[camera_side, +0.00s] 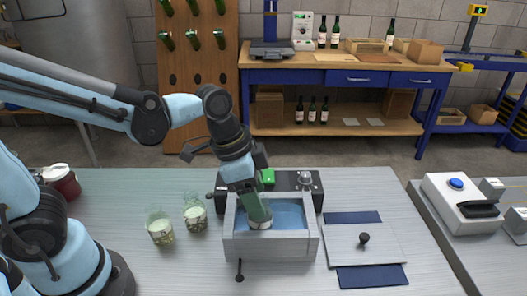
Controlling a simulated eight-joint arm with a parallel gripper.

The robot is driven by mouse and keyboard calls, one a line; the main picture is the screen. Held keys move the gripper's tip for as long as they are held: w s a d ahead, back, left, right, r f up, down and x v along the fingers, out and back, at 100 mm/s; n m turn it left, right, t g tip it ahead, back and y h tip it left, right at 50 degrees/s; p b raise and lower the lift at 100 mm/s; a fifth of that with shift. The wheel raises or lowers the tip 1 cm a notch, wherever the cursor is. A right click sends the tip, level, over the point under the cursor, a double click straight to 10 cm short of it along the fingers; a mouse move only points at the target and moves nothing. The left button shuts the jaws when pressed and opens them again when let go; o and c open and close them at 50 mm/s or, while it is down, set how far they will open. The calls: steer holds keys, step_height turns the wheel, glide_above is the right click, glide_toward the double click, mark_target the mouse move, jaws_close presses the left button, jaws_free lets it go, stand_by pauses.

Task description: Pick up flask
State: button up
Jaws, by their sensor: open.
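A greenish, see-through flask (259,210) with pale contents at its bottom is in the grey, open-topped bath (271,247) with blue liquid. My gripper (247,190) reaches down from the upper left to the flask's upper part. It is open; its fingers blend with the green glass, so I cannot tell whether they touch it. Two similar flasks stand on the bench left of the bath: one nearer the front (160,230) and one closer to the bath (195,215).
A grey lid (382,238) with a black knob lies on a dark blue cloth (372,277) right of the bath. A black unit (290,182) adjoins the bath's back. A red jar (62,182) stands far left. The front left-centre bench is clear.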

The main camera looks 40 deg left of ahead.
steer(key=shift+x, duration=2.35)
steer(key=c, duration=0.9)
steer(key=shift+r, duration=0.1)
steer(key=shift+r, duration=0.1)
